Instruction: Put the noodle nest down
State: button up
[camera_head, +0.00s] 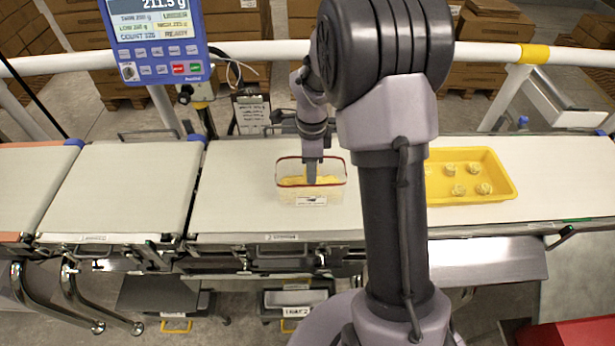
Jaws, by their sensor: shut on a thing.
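My gripper (311,178) points down into a clear tub (302,197) on the white belt. Its fingertips are inside the tub, at the level of the yellow contents (325,181). The gripper is shut on the noodle nest, but the nest cannot be told apart from the yellow contents at this size. The tub has a red rim line, a raised handle and a white label on its front. A yellow tray (508,187) with several pale noodle nests (450,170) stands on the belt to the right, partly hidden by my arm.
A blue weighing display (155,45) reading about 211.5 g stands behind the belt at the left. A white rail (260,50) runs behind. The left belt section (120,190) and the belt left of the tub are clear.

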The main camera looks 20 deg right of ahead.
notch_tip(320, 180, down, 3)
jog(key=shift+r, duration=0.3)
jog(key=shift+f+b, duration=0.65)
jog(key=shift+b, duration=0.1)
jog(key=o, duration=1)
jog(key=shift+o, duration=0.2)
